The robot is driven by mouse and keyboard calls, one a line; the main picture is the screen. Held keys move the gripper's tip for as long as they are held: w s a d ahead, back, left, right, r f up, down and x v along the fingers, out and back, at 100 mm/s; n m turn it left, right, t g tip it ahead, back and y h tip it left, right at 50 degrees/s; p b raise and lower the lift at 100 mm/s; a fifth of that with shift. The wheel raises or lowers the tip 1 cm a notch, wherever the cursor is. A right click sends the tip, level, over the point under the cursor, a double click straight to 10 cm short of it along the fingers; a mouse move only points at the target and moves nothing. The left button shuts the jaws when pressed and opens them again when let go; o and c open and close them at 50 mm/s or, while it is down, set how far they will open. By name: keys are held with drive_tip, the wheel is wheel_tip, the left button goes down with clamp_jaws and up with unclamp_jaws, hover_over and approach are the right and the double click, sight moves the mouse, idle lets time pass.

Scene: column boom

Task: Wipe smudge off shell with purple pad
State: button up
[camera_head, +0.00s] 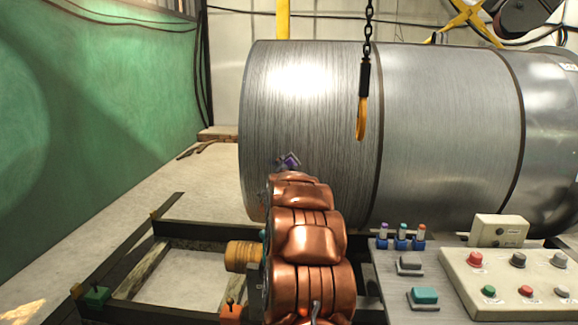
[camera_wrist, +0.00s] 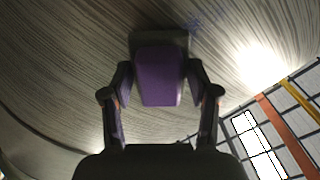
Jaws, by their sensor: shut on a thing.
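The shell (camera_head: 310,110) is a large brushed-metal cylinder lying on its side across the head view. It also fills much of the wrist view (camera_wrist: 60,90). My gripper (camera_wrist: 160,88) is shut on the purple pad (camera_wrist: 158,78), which sits between both fingers with its far end close to the shell. I cannot tell whether they touch. In the head view the pad (camera_head: 291,160) shows small in front of the shell's lower left part, above my copper arm. A faint bluish smudge (camera_wrist: 194,24) shows on the shell just beyond the pad, to its upper right.
A yellow hook (camera_head: 361,118) hangs on a chain in front of the shell. A control panel (camera_head: 520,280) with buttons stands at the lower right. A dark frame (camera_head: 190,228) with a wooden roller (camera_head: 243,257) lies low at the left. Open floor lies left of the shell.

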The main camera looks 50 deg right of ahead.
sight(263, 163)
drive_tip(key=shift+w+a+r+p, duration=0.1)
drive_tip(key=shift+w+a+p, duration=0.8)
drive_tip(key=shift+w, duration=0.35)
drive_tip(key=shift+w+a+f+p, duration=0.1)
drive_tip(key=shift+w+a+p, duration=0.8)
drive_tip(key=shift+w, duration=0.35)
drive_tip(key=shift+w+a+r+p, duration=0.1)
drive_tip(key=shift+w+a+p, duration=0.65)
drive_tip(key=shift+w+p, duration=0.4)
drive_tip(key=shift+w, duration=0.1)
drive_tip(key=shift+b, duration=0.3)
drive_tip(key=shift+a+f, duration=0.15)
drive_tip(key=shift+f, duration=0.15)
drive_tip(key=shift+s+a+r+b, duration=0.2)
drive_tip(key=shift+s+a+b, duration=0.3)
drive_tip(key=shift+a, duration=0.15)
drive_tip(key=shift+b+v, duration=0.6)
drive_tip(key=shift+v, duration=1.45)
